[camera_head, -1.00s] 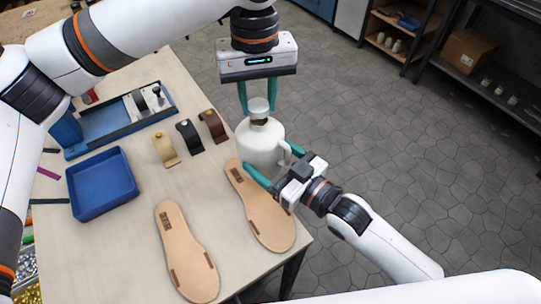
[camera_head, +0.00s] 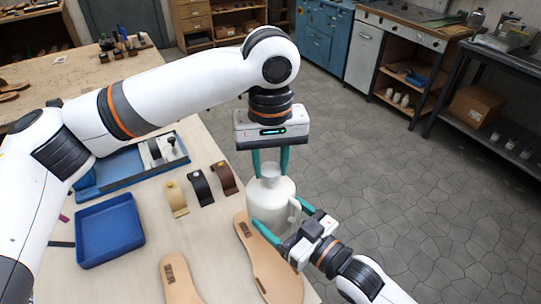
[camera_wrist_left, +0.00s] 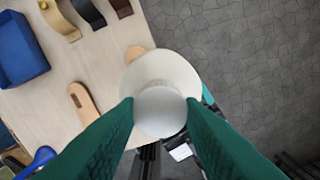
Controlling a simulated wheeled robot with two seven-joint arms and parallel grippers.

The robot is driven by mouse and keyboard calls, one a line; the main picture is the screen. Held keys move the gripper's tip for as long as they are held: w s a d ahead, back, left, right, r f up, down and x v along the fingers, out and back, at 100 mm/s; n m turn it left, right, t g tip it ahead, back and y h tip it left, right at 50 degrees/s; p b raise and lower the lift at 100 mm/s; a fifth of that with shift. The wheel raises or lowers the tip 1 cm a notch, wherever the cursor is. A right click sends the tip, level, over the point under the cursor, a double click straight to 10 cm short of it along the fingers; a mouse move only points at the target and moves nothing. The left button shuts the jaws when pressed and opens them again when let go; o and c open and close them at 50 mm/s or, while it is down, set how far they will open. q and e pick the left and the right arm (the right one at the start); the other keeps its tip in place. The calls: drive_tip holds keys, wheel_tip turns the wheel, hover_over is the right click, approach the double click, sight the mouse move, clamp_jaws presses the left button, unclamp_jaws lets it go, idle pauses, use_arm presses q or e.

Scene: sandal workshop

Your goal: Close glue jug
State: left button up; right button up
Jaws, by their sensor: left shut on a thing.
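The glue jug (camera_head: 268,207) is a white, round-shouldered bottle with a side handle, upright by the table's right edge. Its cap (camera_head: 270,170) is pale and sits at the neck, with no gap visible between them. My left gripper (camera_head: 270,174) points down from above, shut on the cap. In the left wrist view the round cap (camera_wrist_left: 160,111) lies between the green fingertips, over the wider jug top (camera_wrist_left: 160,70). My right gripper (camera_head: 284,221) comes from the lower right, its fingers spread on either side of the jug's lower body. I cannot tell whether they press on it.
Sandal soles (camera_head: 272,268) lie on the table near the jug. Three strap pieces (camera_head: 200,187), a blue tray (camera_head: 109,231) and a blue fixture (camera_head: 125,170) are to the left. Open floor (camera_head: 400,190) is on the right, with shelves beyond.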

use_arm(q)
drive_tip(key=shift+f, duration=0.6)
use_arm(e)
drive_tip(key=shift+r, duration=0.1)
idle(0.4)
